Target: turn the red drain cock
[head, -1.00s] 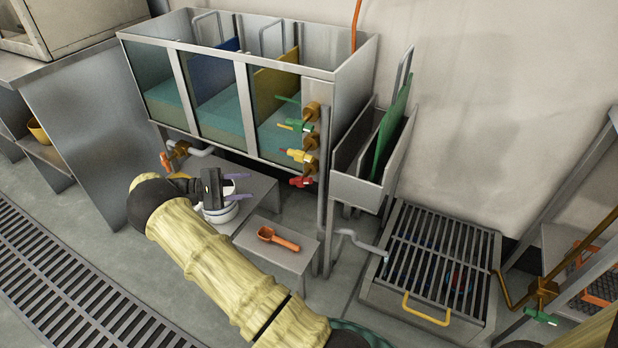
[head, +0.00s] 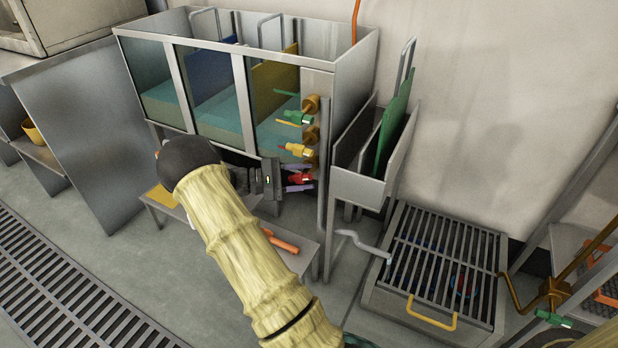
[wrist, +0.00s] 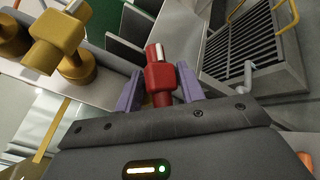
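The red drain cock (head: 300,179) is the lowest of the coloured cocks on the right end of the tank, below the yellow cock (head: 296,151) and the green cock (head: 298,118). My gripper (head: 299,179) reaches it from the left, one purple finger above it and one below. In the wrist view the red cock (wrist: 158,77) stands between the two purple fingers of my gripper (wrist: 160,88). The fingers are spread, with a narrow gap seen on the left; contact on the right is hard to tell.
The glass-fronted tank (head: 245,60) stands above low benches. An orange scoop (head: 281,243) lies on the right bench, partly behind my arm. A grey trough (head: 357,187) with a green board is just right of the cocks. A floor grate box (head: 412,297) stands further right.

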